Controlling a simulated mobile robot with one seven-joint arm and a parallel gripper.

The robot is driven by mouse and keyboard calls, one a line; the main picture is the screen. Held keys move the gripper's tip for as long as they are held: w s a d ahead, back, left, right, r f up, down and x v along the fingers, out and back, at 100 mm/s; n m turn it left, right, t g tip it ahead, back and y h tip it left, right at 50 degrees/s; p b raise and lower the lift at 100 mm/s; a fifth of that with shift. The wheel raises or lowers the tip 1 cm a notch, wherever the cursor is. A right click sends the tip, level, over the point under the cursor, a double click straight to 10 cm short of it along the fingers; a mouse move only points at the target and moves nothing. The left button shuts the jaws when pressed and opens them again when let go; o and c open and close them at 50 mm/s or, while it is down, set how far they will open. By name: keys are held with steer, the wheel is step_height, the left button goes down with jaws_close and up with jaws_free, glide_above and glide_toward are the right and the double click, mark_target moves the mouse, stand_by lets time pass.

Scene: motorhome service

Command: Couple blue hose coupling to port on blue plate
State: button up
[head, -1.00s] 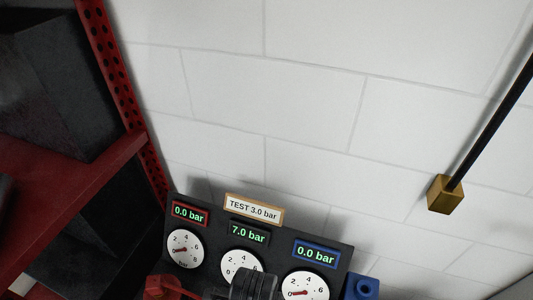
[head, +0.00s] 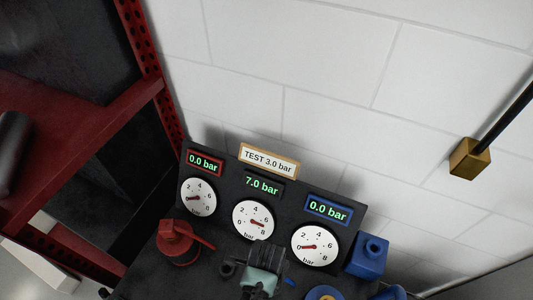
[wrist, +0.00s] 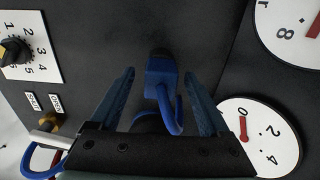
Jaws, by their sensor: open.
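In the wrist view my gripper (wrist: 160,98) is open, with one finger on each side of a blue fitting (wrist: 160,72) and a gap on both sides. The fitting has a dark end and a curved blue strip running down toward the palm; I cannot tell whether it is the hose coupling or a fixed part. In the head view a blue-framed display (head: 329,210) reads 0.0 bar above a gauge. A blue block (head: 371,255) sits right of that gauge. A blue ring (head: 324,293) is cut off at the bottom edge. I cannot clearly make out the port.
The dark gauge panel (head: 215,218) also carries a red lever valve (head: 175,240) at its left. In the wrist view a black knob (wrist: 15,50) and a brass-ended valve (wrist: 48,124) lie left of my fingers. A red rack (head: 85,120) stands left; a brass block (head: 469,158) hangs right.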

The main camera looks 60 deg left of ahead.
steer(key=shift+f, duration=0.15)
jaws_close()
stand_by(0.4)
step_height(320, 180, up, 10)
steer(key=shift+r+p, duration=0.1)
steer(key=shift+p, duration=0.9)
